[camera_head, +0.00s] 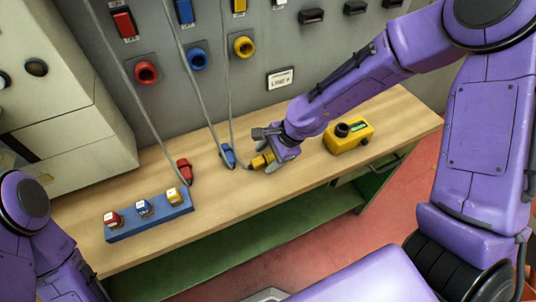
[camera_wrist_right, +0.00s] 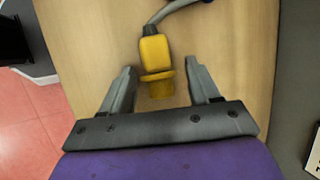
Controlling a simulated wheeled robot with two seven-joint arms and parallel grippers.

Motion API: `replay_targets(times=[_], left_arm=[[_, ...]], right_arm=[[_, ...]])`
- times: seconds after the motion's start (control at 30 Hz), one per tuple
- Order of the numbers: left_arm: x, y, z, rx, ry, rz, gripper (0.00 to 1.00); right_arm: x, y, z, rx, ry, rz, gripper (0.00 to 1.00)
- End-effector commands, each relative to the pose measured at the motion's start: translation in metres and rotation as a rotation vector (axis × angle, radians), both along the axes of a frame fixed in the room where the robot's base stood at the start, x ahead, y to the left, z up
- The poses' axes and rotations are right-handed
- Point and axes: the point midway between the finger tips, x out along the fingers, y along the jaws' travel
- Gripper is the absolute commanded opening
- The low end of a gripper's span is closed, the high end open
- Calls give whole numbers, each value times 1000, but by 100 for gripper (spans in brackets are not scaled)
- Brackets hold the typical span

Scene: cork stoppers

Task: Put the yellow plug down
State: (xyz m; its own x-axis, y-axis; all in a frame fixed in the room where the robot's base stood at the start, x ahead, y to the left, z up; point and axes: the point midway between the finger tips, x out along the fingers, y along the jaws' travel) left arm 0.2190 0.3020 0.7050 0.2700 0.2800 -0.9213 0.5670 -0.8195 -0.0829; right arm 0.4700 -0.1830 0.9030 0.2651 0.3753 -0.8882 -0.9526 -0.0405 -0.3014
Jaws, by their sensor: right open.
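The yellow plug (camera_head: 259,162) lies on the wooden bench top, its grey cable running up the wall panel. In the right wrist view the yellow plug (camera_wrist_right: 155,54) lies between and just beyond the fingers, with a visible gap on each side. My right gripper (camera_head: 268,150) is open around the plug's near end. Its two fingers (camera_wrist_right: 161,82) stand apart in the wrist view. My left arm shows at the lower left, but its gripper is out of view.
A red plug (camera_head: 184,170) and a blue plug (camera_head: 228,155) lie on the bench to the left. A blue block (camera_head: 150,226) with several coloured pieces stands at the front left. A yellow box (camera_head: 350,138) stands right. Red, blue and yellow sockets (camera_head: 244,47) are on the panel.

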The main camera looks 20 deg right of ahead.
Motion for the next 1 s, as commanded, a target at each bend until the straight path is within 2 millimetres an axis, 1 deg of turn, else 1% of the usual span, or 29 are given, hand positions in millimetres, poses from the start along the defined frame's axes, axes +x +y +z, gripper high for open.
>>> replay_targets(times=[0.07,0.17,0.27,0.5,0.63,0.7,0.8,1.0], left_arm=[[0,0,0,0,0,0,61],[0,0,0,0,0,0,61],[0,0,2,0,0,0,61],[0,0,11,0,0,0,61],[0,0,16,0,0,0,61],[0,0,17,0,0,0,61],[0,0,17,0,0,0,61],[0,0,17,0,0,0,61]], right_arm=[[-4,0,-3,0,11,3,69],[-4,0,2,-2,9,4,69],[-7,-6,19,-1,4,3,69],[-22,-30,77,-2,0,3,69],[-29,-39,99,-1,3,2,69],[-31,-43,105,-1,4,1,69],[-33,-45,109,0,5,2,69],[-33,-45,109,0,6,2,69]])
